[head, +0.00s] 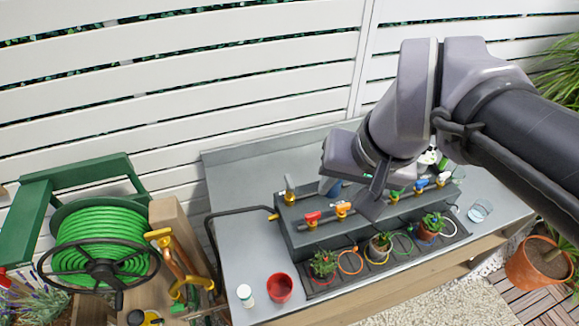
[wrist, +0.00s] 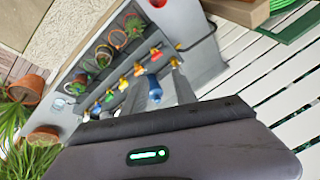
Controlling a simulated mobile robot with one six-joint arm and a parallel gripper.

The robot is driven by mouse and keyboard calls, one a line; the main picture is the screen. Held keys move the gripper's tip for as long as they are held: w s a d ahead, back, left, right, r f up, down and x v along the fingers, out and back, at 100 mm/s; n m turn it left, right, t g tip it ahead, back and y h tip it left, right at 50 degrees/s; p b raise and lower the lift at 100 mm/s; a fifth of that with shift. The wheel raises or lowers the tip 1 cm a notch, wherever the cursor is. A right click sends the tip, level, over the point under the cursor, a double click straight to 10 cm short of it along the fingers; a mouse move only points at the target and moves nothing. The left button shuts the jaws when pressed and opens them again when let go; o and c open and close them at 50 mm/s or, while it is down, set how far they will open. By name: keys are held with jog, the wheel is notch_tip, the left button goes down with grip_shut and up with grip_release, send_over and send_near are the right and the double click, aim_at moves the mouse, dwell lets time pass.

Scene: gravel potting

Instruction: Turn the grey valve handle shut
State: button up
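A row of valves with coloured handles sits on the grey manifold box (head: 310,240) on the bench. A red handle (head: 312,217) and an orange handle (head: 343,208) are at its left; green (head: 395,195) and blue (head: 420,184) ones are to the right.
Potted plants stand in a dark tray (head: 320,290) before the manifold. A red cup (head: 280,287) and a white bottle (head: 245,294) are at the bench's front left. A green hose reel (head: 100,250) stands left, a clear glass (head: 480,210) right, a slatted fence (head: 200,80) behind.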

jog(key=w+a+r+n+g+p, duration=0.1)
jog(key=w+a+n+p, duration=0.1)
jog(key=w, duration=0.4)
jog(key=w+a+r+n+g+p, duration=0.1)
jog(key=w+a+r+g, duration=0.1)
jog(key=w, duration=0.4)
jog(key=n+g+h+p, duration=0.1)
jog(key=n+h+p, duration=0.1)
send_near(289, 180)
notch_tip(289, 180, down, 9)
jog(key=b, duration=0.6)
jog(key=shift+d+r+b, duration=0.15)
jog(key=shift+b, duration=0.2)
grip_shut()
